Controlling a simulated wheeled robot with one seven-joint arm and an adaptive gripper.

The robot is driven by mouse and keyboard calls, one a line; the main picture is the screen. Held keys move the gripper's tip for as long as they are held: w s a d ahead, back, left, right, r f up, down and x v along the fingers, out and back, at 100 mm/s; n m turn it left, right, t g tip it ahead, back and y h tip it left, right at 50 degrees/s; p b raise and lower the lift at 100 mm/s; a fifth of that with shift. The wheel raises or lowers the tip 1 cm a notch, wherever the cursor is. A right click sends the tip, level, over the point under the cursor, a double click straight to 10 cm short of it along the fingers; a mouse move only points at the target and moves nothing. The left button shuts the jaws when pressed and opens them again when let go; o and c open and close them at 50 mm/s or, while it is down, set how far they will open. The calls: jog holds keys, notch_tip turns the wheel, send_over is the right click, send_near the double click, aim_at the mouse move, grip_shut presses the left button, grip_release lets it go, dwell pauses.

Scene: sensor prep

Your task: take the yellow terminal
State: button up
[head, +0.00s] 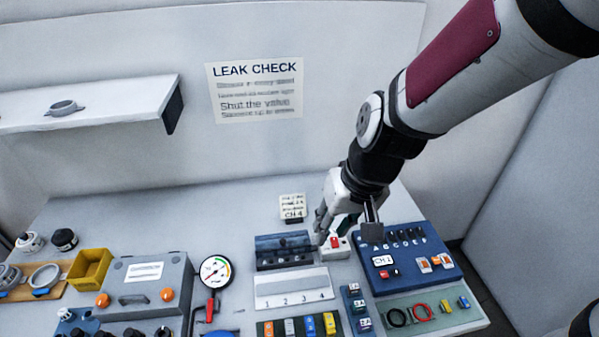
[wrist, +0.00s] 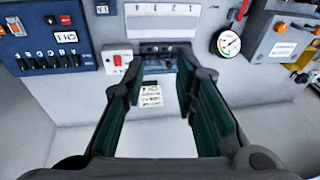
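Small yellow blocks that could be the yellow terminal show in two places in the head view. One yellow block (head: 329,323) stands at the right end of a row of coloured blocks at the front. Another small yellow piece (head: 463,302) lies in the green-lined tray (head: 412,327) at the right, beside a blue piece (head: 447,306). I cannot tell which is the terminal. My gripper (head: 345,230) is above the back of the bench, behind both. In the wrist view my gripper (wrist: 163,78) is open, with nothing between its fingers. No yellow terminal is clear there.
A blue switch panel (head: 440,270) stands right of my gripper. A dark block (head: 283,258), a numbered white plate (head: 262,290) and a red-switch box (head: 338,252) are near it. A gauge (head: 215,271), grey case (head: 147,285) and yellow bin (head: 90,268) stand left.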

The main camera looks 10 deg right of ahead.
notch_tip(320, 180, down, 8)
jog(key=s+g+p, duration=0.1)
jog(key=g+h, duration=0.1)
jog(key=h, duration=0.1)
send_over(329, 315)
notch_tip(329, 315, down, 8)
notch_tip(329, 315, down, 8)
jog(key=shift+w+r+p, duration=0.1)
jog(key=shift+p, duration=0.3)
jog(key=shift+f+p, duration=0.55)
jog(key=shift+f, duration=2.1)
jog(key=shift+c, duration=0.3)
grip_shut()
